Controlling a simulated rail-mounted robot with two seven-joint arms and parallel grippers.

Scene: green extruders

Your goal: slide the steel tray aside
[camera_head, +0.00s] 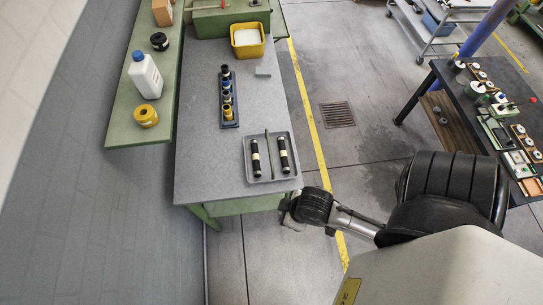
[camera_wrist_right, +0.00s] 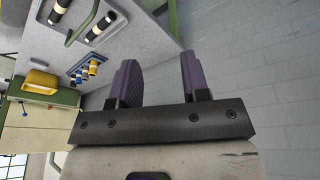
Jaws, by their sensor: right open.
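The steel tray (camera_head: 272,177) lies near the front end of the grey bench in the head view. It holds two black cylinders with pale bands, one on the left (camera_head: 256,158) and one on the right (camera_head: 284,155), with a thin green bar between them. Part of the tray shows at the top left of the right wrist view (camera_wrist_right: 84,9). My right gripper (camera_wrist_right: 158,78) is open and empty between its purple-grey fingers, apart from the tray. In the head view its wrist is beyond the bench's front right corner, mostly hidden by its own links. My left gripper is not in view.
A dark rack of small cylinders (camera_head: 228,122) stands farther back on the bench (camera_head: 200,150), with a yellow bin (camera_head: 248,52) behind. A green shelf (camera_head: 118,112) with a white bottle runs along the left. Bench surface left of the tray is clear.

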